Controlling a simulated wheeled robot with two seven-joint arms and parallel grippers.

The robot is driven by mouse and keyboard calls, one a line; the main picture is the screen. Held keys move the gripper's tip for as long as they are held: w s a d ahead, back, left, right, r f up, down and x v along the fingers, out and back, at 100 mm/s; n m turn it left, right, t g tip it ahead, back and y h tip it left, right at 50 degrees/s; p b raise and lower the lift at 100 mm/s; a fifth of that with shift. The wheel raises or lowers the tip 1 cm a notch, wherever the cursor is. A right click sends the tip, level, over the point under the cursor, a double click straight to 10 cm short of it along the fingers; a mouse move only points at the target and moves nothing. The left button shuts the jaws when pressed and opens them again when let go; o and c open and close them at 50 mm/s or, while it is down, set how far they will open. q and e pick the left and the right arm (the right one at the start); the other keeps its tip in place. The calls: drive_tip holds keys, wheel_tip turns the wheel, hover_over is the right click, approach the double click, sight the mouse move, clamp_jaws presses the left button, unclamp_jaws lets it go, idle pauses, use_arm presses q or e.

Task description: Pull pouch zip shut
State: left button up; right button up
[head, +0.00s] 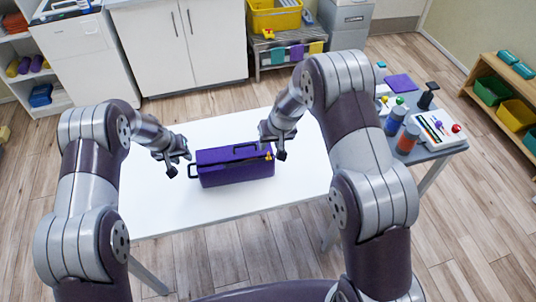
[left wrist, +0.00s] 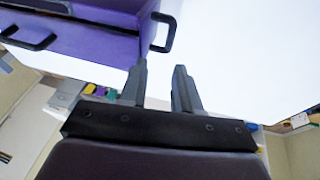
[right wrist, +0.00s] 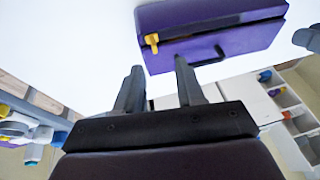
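The purple pouch (head: 236,169) is a box-like case lying on the white table (head: 150,212). It has a black handle loop (left wrist: 158,33) at its left end and another black handle on a long side. A yellow zip pull (right wrist: 152,41) sits near the pouch's right end; in the head view it is small and close to my right gripper. My left gripper (left wrist: 162,72) is open and empty, just left of the pouch, near the end loop. My right gripper (right wrist: 158,68) is open and empty by the pouch's right end, apart from the pull. How far the zip is closed is unclear.
A grey side table (head: 440,150) at the right holds bottles and a white board with coloured knobs. White cabinets (head: 180,45) and a yellow crate (head: 274,15) stand at the back. The white table around the pouch is clear.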

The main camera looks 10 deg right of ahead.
drive_tip(key=shift+f, duration=2.5)
clamp_jaws()
use_arm(q)
drive_tip(key=shift+f, duration=3.8)
clamp_jaws()
